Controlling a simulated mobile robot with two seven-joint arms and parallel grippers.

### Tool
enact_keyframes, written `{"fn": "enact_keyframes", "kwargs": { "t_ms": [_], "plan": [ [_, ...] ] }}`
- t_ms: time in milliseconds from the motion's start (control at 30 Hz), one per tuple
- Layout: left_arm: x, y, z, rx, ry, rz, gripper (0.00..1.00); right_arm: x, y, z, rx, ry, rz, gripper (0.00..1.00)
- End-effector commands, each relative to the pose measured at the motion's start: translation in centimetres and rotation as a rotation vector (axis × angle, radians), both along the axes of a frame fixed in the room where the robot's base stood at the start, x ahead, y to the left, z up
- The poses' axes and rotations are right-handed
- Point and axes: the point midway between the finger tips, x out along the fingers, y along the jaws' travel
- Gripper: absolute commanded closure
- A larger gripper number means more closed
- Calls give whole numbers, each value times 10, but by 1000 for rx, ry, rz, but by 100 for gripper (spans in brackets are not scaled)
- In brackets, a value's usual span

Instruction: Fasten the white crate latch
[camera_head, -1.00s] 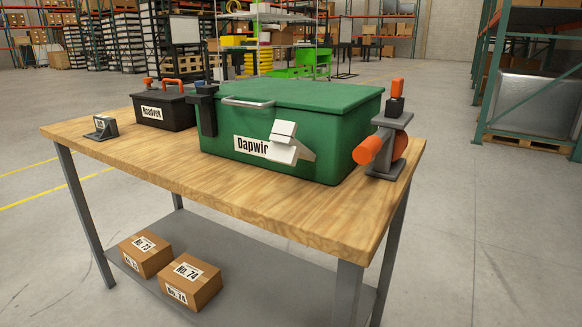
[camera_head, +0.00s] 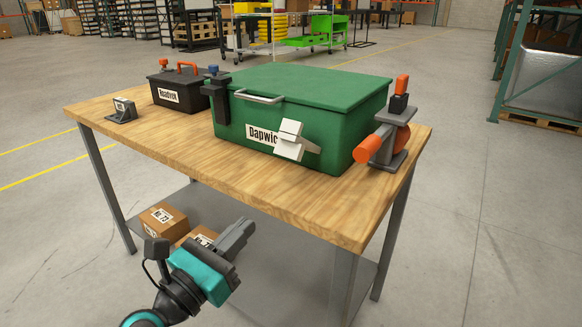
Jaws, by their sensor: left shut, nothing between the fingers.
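The white latch (camera_head: 289,141) is on the front face of the green crate (camera_head: 350,125), near its right side. Its pale arm sticks out to the lower right, away from the face. I cannot tell whether the latch is caught. The crate's green lid (camera_head: 310,86) lies flat on top. My left gripper (camera_head: 240,230) is in front of the table, low and to the left of the latch, well apart from it. Its fingers are shut and empty. My right gripper is not in view.
A wooden-topped table (camera_head: 190,150) carries the crate. A black box (camera_head: 178,94) and small grey block (camera_head: 123,109) stand at left, an orange-handled clamp (camera_head: 385,140) at right. A dark clamp (camera_head: 216,97) grips the crate's left corner. Cartons (camera_head: 163,217) sit on the lower shelf.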

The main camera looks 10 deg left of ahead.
Motion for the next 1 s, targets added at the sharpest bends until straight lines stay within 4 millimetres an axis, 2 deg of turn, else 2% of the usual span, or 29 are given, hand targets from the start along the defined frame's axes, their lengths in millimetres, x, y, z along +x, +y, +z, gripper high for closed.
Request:
{"fn": "enact_keyframes", "kwargs": {
  "t_ms": [367, 533, 667, 1000],
  "plan": [
    [1, 1, 2, -23, 3, -2, 100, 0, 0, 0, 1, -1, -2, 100],
    [9, -2, 5, -25, 3, -1, 100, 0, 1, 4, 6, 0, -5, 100],
    [26, -9, 10, -26, 0, -1, 100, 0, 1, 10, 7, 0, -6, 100],
    [87, -31, 19, -23, 1, -2, 100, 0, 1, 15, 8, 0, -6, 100]
  ]
}}
